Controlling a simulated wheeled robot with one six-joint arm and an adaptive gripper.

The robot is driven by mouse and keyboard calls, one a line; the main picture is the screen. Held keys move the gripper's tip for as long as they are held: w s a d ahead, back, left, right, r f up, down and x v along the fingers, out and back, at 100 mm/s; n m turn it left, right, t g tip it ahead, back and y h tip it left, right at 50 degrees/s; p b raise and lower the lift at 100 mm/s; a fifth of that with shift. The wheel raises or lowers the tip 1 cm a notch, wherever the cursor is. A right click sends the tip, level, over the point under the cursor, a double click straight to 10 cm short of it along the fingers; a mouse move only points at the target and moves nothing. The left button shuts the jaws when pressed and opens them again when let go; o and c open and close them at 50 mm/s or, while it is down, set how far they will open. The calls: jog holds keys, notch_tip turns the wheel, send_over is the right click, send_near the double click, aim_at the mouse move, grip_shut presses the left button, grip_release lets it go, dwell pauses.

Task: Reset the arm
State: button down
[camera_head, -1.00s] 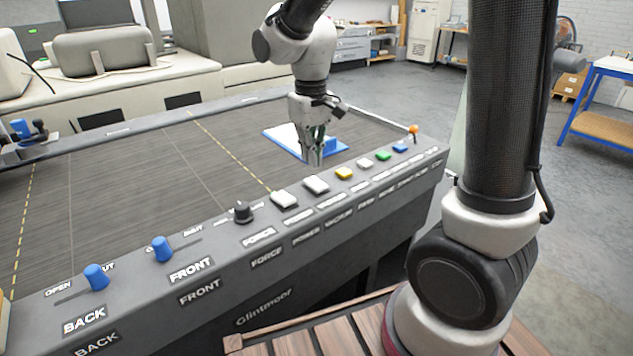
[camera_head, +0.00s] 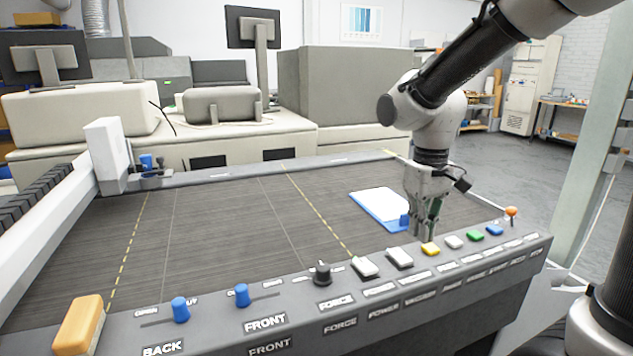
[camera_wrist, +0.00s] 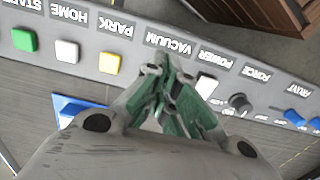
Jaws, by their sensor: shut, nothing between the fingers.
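My gripper (camera_head: 428,232) is shut and empty. In the head view it points down just above the back edge of the control panel, close to the yellow button (camera_head: 430,249). In the wrist view my gripper (camera_wrist: 165,68) covers part of the panel near the VACUUM label, and the yellow button (camera_wrist: 109,62) shows to its left. My arm (camera_head: 455,65) reaches in from the upper right with its forearm sloping down to the wrist. I cannot tell from these views whether the fingertips touch the panel.
The panel (camera_head: 500,290) carries white buttons (camera_head: 365,267), a black knob (camera_head: 322,274), blue sliders (camera_head: 180,309), a green button (camera_head: 475,236) and an orange-topped lever (camera_head: 511,212). A blue-edged white board (camera_head: 382,207) lies on the dark bed (camera_head: 230,220) behind my gripper. Much of the bed is clear.

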jog(key=s+d+r+m+t, duration=0.2)
jog(key=s+d+r, duration=0.2)
jog(key=s+d, duration=0.2)
jog(key=s+d+r+m+t, duration=0.1)
jog(key=s+d+r+t, duration=0.1)
jog(key=s+d+r, duration=0.2)
jog(key=s+d, duration=0.2)
jog(key=s, duration=0.2)
jog(key=shift+m+t, duration=0.4)
jog(key=shift+a, duration=0.1)
